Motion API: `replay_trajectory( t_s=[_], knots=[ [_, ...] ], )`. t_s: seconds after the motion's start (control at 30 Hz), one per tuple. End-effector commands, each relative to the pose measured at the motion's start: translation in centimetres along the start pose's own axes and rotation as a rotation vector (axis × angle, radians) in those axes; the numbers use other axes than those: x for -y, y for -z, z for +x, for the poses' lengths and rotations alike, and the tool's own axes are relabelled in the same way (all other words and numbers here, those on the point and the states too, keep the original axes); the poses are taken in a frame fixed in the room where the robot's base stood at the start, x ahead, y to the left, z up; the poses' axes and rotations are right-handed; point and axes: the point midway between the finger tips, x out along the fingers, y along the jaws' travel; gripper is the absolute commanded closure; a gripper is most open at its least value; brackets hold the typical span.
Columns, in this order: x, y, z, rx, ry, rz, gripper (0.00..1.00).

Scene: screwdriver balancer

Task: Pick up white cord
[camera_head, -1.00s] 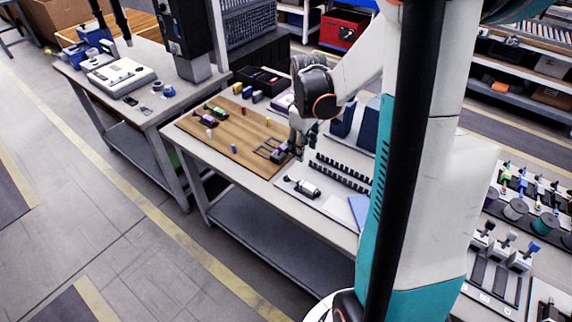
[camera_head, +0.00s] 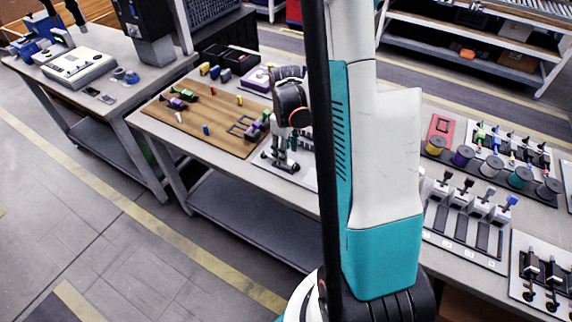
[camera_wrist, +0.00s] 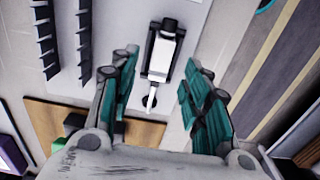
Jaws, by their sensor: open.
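A white and black elongated piece (camera_wrist: 163,55) with a thin white rod at its near end lies on a pale panel in the wrist view. Whether it is the white cord I cannot tell for sure. My gripper (camera_wrist: 160,60) is open, its two teal fingers appearing on either side of this piece, with nothing held. Height above it is hard to judge. In the head view my gripper (camera_head: 281,160) is low over the table at the right end of the wooden board; my arm hides part of the panel.
A wooden board (camera_head: 220,137) with small coloured parts lies left of my gripper. Black toothed racks (camera_wrist: 47,45) stand left of the piece in the wrist view. Coloured spools (camera_head: 462,156) and upright holders (camera_head: 480,207) are at right. The floor at left is clear.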

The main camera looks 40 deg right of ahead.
Motion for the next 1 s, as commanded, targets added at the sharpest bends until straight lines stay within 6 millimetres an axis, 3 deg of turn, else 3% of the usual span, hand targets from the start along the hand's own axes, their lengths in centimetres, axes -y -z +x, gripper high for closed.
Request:
replay_trajectory(
  t_s=[0.23, 0.5, 0.7, 1.0],
  knots=[
    [0.1, -0.3, 3.8, 0.0, 0.0, 0.0, 0.57],
    [0.1, -0.3, 4.1, 0.0, 0.0, 0.0, 0.57],
    [0.1, -0.3, 4.0, 0.0, 0.0, 0.0, 1.0],
    [0.1, -0.3, 4.0, 0.0, 0.0, 0.0, 1.0]
  ],
)
